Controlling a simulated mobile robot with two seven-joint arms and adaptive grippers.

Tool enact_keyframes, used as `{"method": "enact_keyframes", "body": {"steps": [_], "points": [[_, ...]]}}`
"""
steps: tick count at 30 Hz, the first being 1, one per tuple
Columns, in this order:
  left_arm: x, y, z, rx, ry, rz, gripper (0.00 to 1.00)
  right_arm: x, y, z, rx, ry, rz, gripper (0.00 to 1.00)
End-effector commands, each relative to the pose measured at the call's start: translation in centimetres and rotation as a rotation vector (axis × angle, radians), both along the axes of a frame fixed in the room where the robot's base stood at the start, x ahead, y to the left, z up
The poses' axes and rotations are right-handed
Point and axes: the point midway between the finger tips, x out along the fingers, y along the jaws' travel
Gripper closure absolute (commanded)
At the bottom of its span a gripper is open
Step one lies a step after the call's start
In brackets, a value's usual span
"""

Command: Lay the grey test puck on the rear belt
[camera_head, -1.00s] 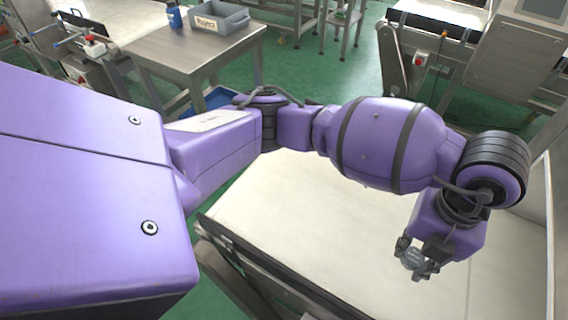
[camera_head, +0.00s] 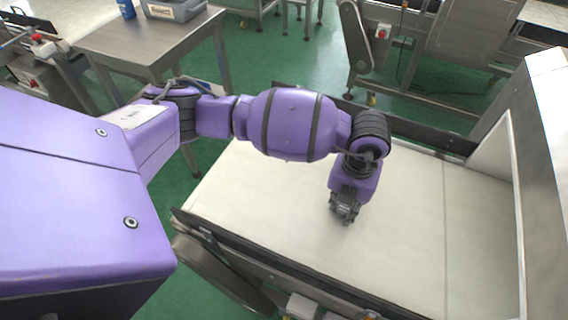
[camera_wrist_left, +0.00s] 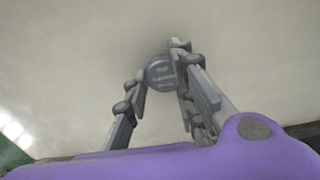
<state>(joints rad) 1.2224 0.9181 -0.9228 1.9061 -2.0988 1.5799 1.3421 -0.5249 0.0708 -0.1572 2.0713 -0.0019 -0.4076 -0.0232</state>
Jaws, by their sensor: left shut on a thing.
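The grey test puck (camera_wrist_left: 161,73) is a small disc with lettering on its face, seen in the left wrist view. My left gripper (camera_wrist_left: 160,80) is shut on it, with a finger on either side. I cannot tell whether the puck touches the belt. The puck is hardly distinguishable from the fingers in the head view. My right gripper is not in view.
A metal housing (camera_head: 545,150) stands at the belt's right end. Dark side rails (camera_head: 290,278) edge the belt. A steel table (camera_head: 150,42) with a grey bin (camera_head: 175,10) and a blue bottle (camera_head: 126,8) stands at the back left. The belt around the gripper is clear.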

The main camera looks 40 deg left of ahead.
Motion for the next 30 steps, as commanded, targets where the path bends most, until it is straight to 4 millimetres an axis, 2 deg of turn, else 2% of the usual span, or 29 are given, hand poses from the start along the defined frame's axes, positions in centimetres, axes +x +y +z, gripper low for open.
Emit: {"method": "enact_keyframes", "body": {"steps": [11,12,15,25,30], "points": [[0.2,-0.1,-0.3,-0.002,-0.004,0.000,0.95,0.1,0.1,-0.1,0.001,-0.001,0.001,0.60],[0.2,-0.1,-0.2,-0.002,-0.005,0.000,0.71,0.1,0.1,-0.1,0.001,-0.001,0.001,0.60],[0.2,-0.1,-0.2,-0.002,-0.005,-0.001,0.58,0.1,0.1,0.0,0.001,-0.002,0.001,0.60],[0.3,-0.1,0.0,-0.002,-0.006,-0.001,0.57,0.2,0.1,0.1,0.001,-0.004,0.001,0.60],[0.4,-0.2,1.9,-0.004,-0.010,-0.001,0.57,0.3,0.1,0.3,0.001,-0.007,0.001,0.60]]}}
